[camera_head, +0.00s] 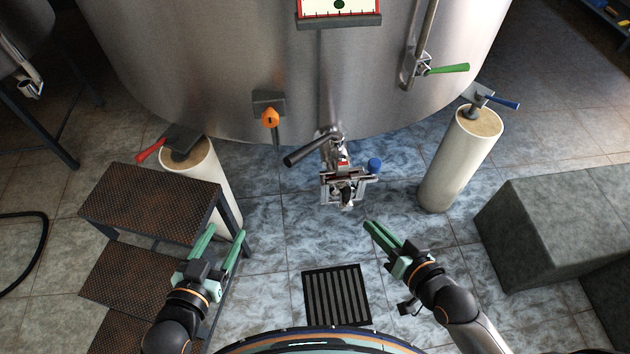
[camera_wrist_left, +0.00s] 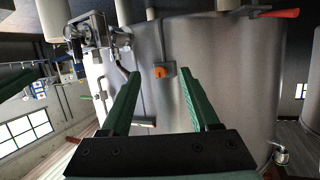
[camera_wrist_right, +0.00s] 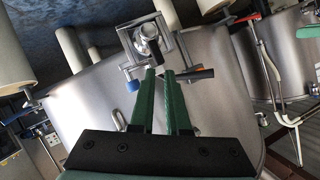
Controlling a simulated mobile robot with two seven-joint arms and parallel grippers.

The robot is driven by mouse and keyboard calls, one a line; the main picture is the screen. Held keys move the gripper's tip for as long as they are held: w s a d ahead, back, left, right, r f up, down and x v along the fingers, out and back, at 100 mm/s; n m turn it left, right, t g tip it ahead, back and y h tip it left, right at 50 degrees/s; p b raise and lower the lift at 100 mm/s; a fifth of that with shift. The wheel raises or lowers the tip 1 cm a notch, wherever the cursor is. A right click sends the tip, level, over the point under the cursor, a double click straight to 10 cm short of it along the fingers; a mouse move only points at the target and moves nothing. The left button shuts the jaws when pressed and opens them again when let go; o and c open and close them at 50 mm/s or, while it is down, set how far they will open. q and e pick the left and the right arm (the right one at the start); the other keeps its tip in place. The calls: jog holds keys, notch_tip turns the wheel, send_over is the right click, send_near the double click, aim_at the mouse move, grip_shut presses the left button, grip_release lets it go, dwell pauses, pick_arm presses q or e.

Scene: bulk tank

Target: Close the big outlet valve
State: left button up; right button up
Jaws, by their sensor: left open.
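The big outlet valve (camera_head: 343,180) is a silver fitting low at the front of the steel tank. Its dark lever (camera_head: 310,147) points left and slightly down in the head view. A blue knob (camera_head: 375,164) is at its right side. In the right wrist view the valve (camera_wrist_right: 150,40) is just beyond the fingertips, with the dark lever (camera_wrist_right: 195,75) behind them. My left gripper (camera_head: 222,233) is open and empty, left of the valve above the steps. My right gripper (camera_head: 378,226) is empty, below and right of the valve, its fingers separated by a narrow gap.
Steps (camera_head: 150,200) with rusty treads stand at left. White posts flank the valve, with a red lever (camera_head: 150,150) left and a blue lever (camera_head: 505,103) right. An orange knob (camera_head: 270,117) and green lever (camera_head: 447,69) are on the tank. A floor grate (camera_head: 337,295) lies ahead; a grey block (camera_head: 550,220) stands right.

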jog(key=w+b, duration=0.1)
jog(key=w+m+y+b, duration=0.1)
jog(key=b, duration=0.1)
jog(key=a+f+t+y+b, duration=0.1)
jog(key=b, duration=0.1)
jog(key=shift+w+m, duration=0.3)
jog(key=shift+w, duration=0.1)
grip_shut()
jog(key=m+t+y+b, duration=0.2)
jog(key=m+y+b, duration=0.45)
jog(key=b, duration=0.95)
send_near(310, 149)
jog(key=w+a, duration=0.3)
jog(key=a, duration=0.3)
pick_arm(q)
jog(key=s+d+r+m+t+h, duration=0.3)
jog(key=s+r+m+t+h, duration=0.2)
jog(key=r+m+t+h, duration=0.3)
notch_tip(310, 149, up, 3)
jog(key=h, duration=0.3)
jog(key=shift+d+m+h, duration=0.2)
jog(key=shift+m+h, duration=0.1)
pick_arm(e)
jog(key=shift+w+d+r, duration=0.1)
jog(key=shift+d+r, duration=0.05)
jog(key=shift+r, duration=0.1)
